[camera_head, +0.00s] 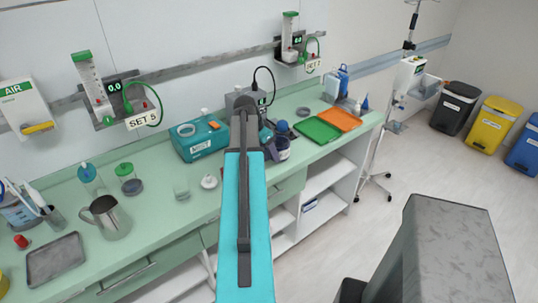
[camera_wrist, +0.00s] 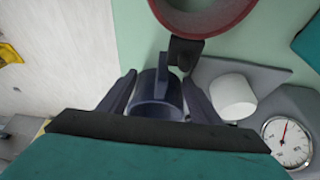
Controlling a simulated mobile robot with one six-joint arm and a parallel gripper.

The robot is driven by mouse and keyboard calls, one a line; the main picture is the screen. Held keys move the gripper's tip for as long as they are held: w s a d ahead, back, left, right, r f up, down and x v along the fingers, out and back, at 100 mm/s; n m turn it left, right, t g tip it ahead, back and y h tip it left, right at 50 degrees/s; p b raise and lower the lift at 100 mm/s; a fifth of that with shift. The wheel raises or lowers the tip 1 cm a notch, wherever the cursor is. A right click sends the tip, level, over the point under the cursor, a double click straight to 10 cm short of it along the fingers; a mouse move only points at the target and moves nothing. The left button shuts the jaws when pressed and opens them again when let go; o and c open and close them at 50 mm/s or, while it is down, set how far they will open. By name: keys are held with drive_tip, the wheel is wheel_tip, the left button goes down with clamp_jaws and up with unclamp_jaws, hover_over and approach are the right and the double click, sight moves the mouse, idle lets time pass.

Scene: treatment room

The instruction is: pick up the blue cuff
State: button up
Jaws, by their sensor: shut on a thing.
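The blue cuff (camera_wrist: 157,110) is a dark blue, hollow ring-like piece in the middle of the wrist view. My gripper (camera_wrist: 160,80) has one dark finger on each side of it and is shut on it. The near part of the cuff is hidden behind the dark edge of my gripper's body. In the head view my turquoise arm reaches over the counter and hides most of the gripper, so the cuff cannot be made out clearly there.
A pressure gauge (camera_wrist: 287,141) and a white cylinder (camera_wrist: 232,97) sit right of the cuff; a reddish round rim (camera_wrist: 240,18) is close beyond.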

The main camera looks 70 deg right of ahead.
drive_tip(key=shift+r+b, duration=1)
drive_tip(key=shift+r, duration=3.1)
drive_tip(key=shift+r, duration=0.1)
